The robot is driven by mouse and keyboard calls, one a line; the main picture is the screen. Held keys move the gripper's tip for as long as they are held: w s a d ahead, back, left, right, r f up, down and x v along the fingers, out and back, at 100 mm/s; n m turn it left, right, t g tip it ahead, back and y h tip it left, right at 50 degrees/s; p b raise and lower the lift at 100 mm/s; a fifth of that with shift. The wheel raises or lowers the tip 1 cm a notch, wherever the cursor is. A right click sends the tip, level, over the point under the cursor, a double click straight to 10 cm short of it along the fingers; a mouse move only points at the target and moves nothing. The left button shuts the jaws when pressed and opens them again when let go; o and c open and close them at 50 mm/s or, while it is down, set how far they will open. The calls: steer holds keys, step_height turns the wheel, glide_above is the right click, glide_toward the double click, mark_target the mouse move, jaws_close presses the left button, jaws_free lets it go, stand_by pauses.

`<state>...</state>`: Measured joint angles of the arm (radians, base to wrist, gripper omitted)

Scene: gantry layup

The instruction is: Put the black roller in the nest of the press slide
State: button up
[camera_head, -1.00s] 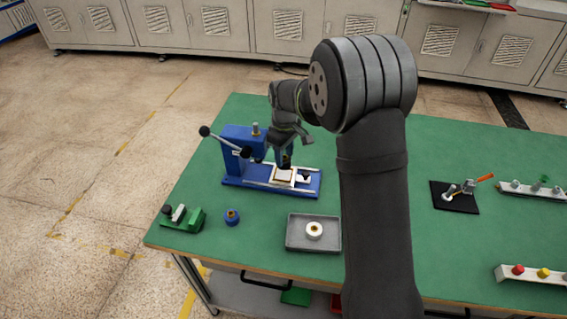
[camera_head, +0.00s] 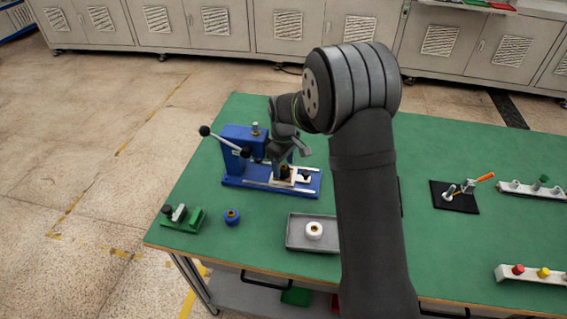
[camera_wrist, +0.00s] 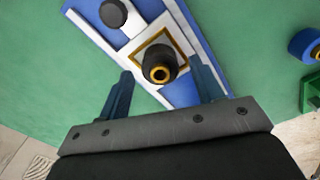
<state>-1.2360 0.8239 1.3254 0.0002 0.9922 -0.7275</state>
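The black roller (camera_wrist: 160,66), with a yellow-orange bore, stands on the white press slide (camera_wrist: 188,36) inside the brown square outline of the nest (camera_wrist: 141,52). It covers part of that outline, so its exact seating is hard to tell. In the head view the roller (camera_head: 285,172) shows small on the slide of the blue press (camera_head: 238,136). My gripper (camera_wrist: 163,80) is open, its two fingers apart on either side just short of the roller, with nothing held. In the head view my gripper (camera_head: 284,157) is over the slide, partly hidden by my wrist.
A dark knob (camera_wrist: 113,13) stands on the slide. A blue roller (camera_head: 232,217) and a green fixture (camera_head: 183,219) are at the front left. A grey tray (camera_head: 300,243) holds a white roller (camera_head: 314,230). The press lever (camera_head: 223,141) sticks out left. The green table behind the press is clear.

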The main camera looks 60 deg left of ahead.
mark_target(283, 167)
step_height(283, 167, up, 12)
steer(key=shift+r, duration=0.15)
stand_by(0.5)
step_height(283, 167, down, 12)
steer(key=shift+f, duration=0.1)
steer(key=shift+a+r, duration=0.1)
steer(key=shift+r, duration=1.9)
